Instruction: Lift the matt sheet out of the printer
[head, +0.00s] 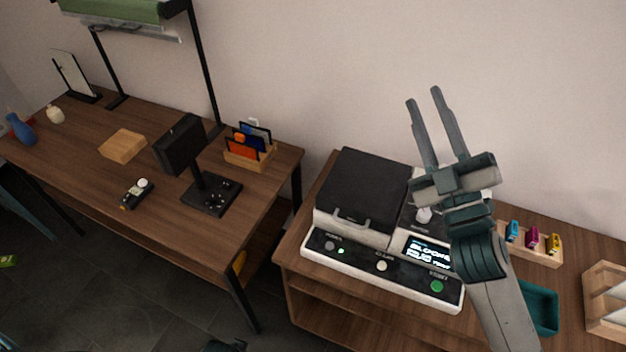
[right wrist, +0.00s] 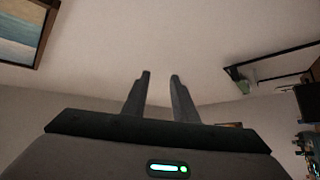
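The printer (head: 322,246) is a white and black box on the wooden cabinet at the right in the head view. Its black lid (head: 367,184) looks closed, with a handle at the front edge. Its front panel has a lit display and several buttons. I see no matt sheet in either view. My right gripper (head: 424,97) is raised above the right side of the printer, fingers pointing up, apart and empty. In the right wrist view its fingers (right wrist: 159,76) stand open before wall and ceiling. My right arm hides part of the printer's right side. My left gripper is not in view.
Right of the printer are a wooden holder with coloured cartridges (head: 532,237), a teal tray (head: 541,304) and a wooden rack (head: 606,318). A gap separates desk and cabinet.

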